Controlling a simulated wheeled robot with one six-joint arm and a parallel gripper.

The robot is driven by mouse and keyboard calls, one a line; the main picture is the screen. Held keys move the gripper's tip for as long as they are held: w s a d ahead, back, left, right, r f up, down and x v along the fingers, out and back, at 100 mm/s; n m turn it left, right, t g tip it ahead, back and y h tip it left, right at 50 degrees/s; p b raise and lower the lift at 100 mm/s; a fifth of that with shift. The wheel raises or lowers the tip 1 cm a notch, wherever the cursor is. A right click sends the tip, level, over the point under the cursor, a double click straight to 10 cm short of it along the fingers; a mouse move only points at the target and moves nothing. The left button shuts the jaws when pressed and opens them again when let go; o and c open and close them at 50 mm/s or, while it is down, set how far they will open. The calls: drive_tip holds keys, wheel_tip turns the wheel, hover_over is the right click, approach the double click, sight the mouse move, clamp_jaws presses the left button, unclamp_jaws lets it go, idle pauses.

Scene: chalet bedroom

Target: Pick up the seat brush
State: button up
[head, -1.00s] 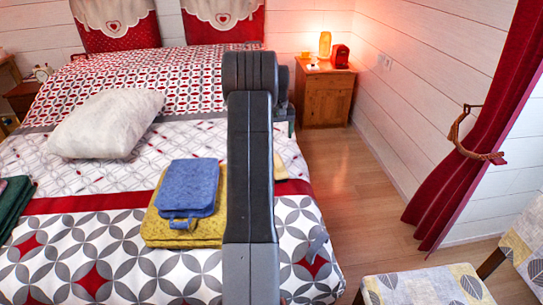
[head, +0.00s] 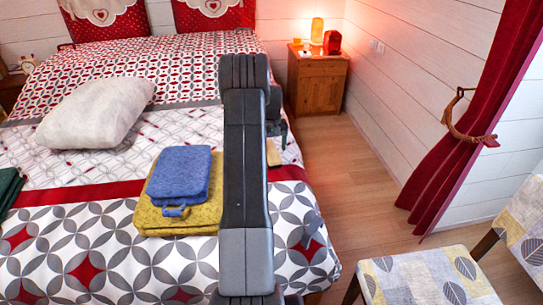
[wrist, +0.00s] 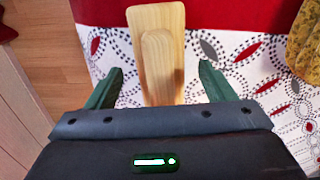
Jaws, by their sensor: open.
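The seat brush, a pale wooden block with a raised wooden piece on top (wrist: 160,20), lies on the bed in the wrist view, on the red band and patterned cover. Its bristles are not visible. In the head view a small tan piece of it (head: 273,153) shows just right of my arm, which hides the rest. My gripper (wrist: 160,70) is open, its two green fingers on either side of the brush's near part, with a gap on each side. I cannot tell the height between fingers and brush. In the head view my arm mostly hides the gripper.
On the bed (head: 120,215), a blue case (head: 180,175) lies on a yellow folded item (head: 160,220), left of my arm. A white pillow (head: 95,115) lies farther back. A patterned chair (head: 425,275) stands right of the bed; wooden floor (head: 345,170) lies between bed and wall.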

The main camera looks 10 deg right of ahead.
drive_tip(key=shift+f, duration=0.75)
drive_tip(key=shift+c, duration=0.5)
drive_tip(key=c, duration=1)
drive_tip(key=shift+r, duration=0.1)
drive_tip(key=shift+r, duration=0.1)
wheel_tip(320, 180, up, 10)
drive_tip(key=shift+f+p, duration=0.1)
drive_tip(key=shift+p, duration=0.55)
